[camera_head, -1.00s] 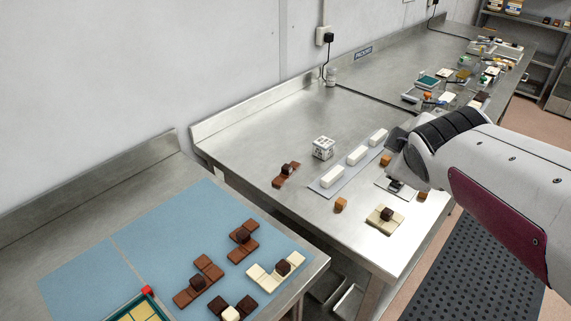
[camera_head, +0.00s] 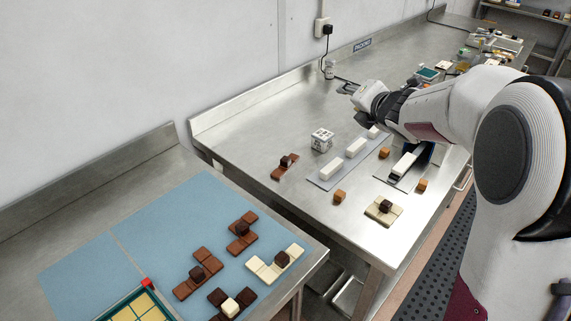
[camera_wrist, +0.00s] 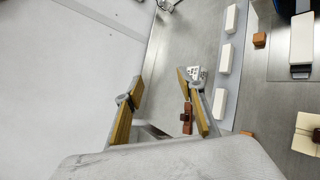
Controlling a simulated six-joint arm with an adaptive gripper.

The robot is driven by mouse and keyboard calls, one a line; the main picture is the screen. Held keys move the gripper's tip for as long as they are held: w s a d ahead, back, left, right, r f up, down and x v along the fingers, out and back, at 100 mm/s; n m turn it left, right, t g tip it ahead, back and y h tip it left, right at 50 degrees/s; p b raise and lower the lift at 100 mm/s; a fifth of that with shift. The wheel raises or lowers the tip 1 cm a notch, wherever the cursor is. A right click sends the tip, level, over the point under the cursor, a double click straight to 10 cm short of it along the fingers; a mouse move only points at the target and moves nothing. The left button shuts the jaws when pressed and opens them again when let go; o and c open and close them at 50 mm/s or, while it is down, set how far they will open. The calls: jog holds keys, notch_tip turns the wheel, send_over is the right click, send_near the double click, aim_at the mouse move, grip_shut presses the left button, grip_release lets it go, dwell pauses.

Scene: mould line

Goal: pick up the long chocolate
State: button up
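A straight brown chocolate bar (camera_head: 285,167) with a darker knob on top lies on the steel table, left of a white printed cube (camera_head: 321,139). It is the only straight brown bar I see. In the wrist view the bar (camera_wrist: 187,117) shows beside my right finger, which partly covers the white cube (camera_wrist: 195,73). My gripper (camera_head: 349,89) is open and empty, raised above the table, behind and to the right of the bar and apart from it. In the wrist view its fingers (camera_wrist: 160,80) are spread wide.
White bars (camera_head: 357,147) lie on a grey strip right of the cube. Another white bar (camera_head: 404,165), caramel cubes (camera_head: 340,196) and a cream square piece (camera_head: 383,210) are nearer the right edge. Shaped chocolates (camera_head: 242,234) lie on the blue mat (camera_head: 80,270). The steel behind the bar is clear.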

jog(key=w+a+f+n+g+y, duration=0.1)
jog(key=w+a+f+n+y, duration=0.4)
jog(key=f+n, duration=0.4)
jog(key=n+g+y, duration=0.4)
jog(key=n, duration=0.5)
send_near(285, 158)
jog(key=shift+w+a, duration=0.1)
jog(key=shift+w, duration=0.75)
jog(key=shift+s+a+f+n, duration=0.2)
jog(key=shift+s+f+n, duration=0.1)
jog(key=shift+f+n, duration=0.2)
jog(key=shift+r, duration=0.1)
jog(key=shift+w+a, duration=0.1)
jog(key=shift+x, duration=1.15)
jog(key=shift+a, duration=0.1)
jog(key=shift+g, duration=0.3)
jog(key=shift+x, duration=2.5)
jog(key=shift+a+r, duration=0.1)
